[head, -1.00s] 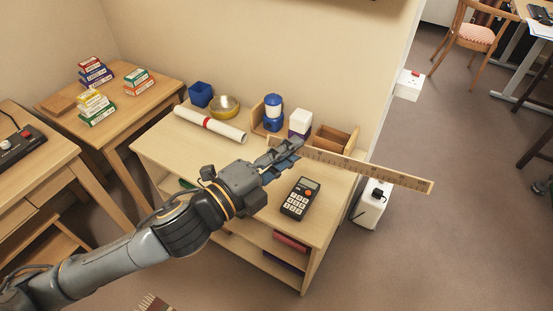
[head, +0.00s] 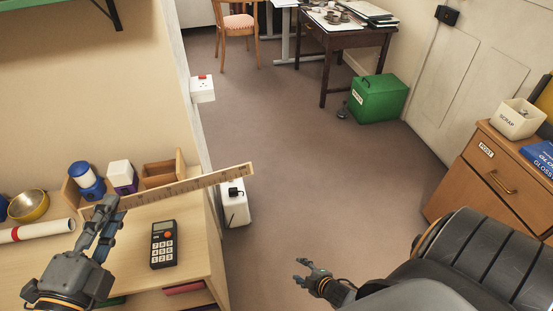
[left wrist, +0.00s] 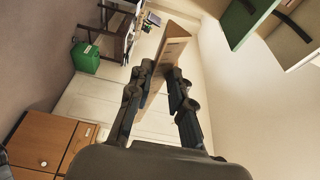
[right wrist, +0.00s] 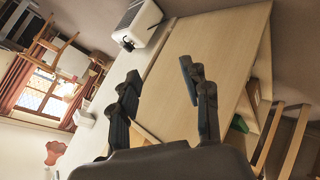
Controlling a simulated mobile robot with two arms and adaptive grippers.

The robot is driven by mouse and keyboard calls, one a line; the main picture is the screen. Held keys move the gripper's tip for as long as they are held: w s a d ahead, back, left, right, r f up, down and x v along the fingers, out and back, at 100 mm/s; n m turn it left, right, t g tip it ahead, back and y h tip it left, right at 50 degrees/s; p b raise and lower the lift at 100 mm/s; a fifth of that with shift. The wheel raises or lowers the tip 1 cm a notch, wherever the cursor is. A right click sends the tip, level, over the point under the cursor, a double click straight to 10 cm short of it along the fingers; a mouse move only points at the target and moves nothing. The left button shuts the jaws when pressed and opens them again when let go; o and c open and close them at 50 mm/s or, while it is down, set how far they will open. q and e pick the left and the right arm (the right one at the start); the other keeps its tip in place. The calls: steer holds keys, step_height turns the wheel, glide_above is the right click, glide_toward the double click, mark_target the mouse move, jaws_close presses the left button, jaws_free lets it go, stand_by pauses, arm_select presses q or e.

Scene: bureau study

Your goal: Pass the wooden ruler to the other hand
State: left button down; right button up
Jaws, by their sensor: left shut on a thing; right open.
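The wooden ruler (head: 190,185) is long and pale with dark markings. In the head view it sticks out to the right from my left gripper (head: 108,222), over the low cabinet's back right and past its edge. My left gripper is shut on it near its left end. In the left wrist view the ruler (left wrist: 168,62) shows between the two fingers (left wrist: 163,80). My right gripper (head: 308,272) is open and empty, low over the floor to the right of the cabinet. In the right wrist view its fingers (right wrist: 160,75) are apart with nothing between them.
The low cabinet (head: 195,240) bears a calculator (head: 163,245), a blue-and-white jar (head: 86,180), a white-and-purple box (head: 122,176), a wooden box (head: 160,170), a brass bowl (head: 28,205) and a rolled paper (head: 38,231). The floor (head: 330,180) between cabinet and drawer unit (head: 490,185) is clear.

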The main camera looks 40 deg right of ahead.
steer(key=w+d+r+n+t+y, duration=0.1)
steer(key=w+r+n+t+y, duration=0.3)
steer(key=r, duration=0.7)
steer(key=w+d+r+n+t+y, duration=0.1)
steer(key=w+r+n, duration=0.55)
steer(key=r, duration=0.35)
steer(key=w+r+n+t+y, duration=0.25)
steer(key=w+r+n, duration=0.3)
steer(key=r, duration=0.55)
steer(key=s+a+r+n+g+y, duration=0.1)
steer(key=a+r+n+y, duration=0.1)
steer(key=r+n+y, duration=0.35)
steer(key=s+a+r+n+g+y, duration=0.2)
steer(key=r+n, duration=0.6)
steer(key=n+g+y, duration=0.3)
steer(key=n+g, duration=0.7)
steer(key=n, duration=0.7)
glide_toward(215, 181)
steer(key=shift+w+d+f, duration=0.1)
steer(key=shift+w+d, duration=0.1)
steer(key=shift+d, duration=0.9)
steer(key=x, duration=1.2)
steer(key=shift+s+f, duration=0.1)
steer(key=shift+f, duration=0.05)
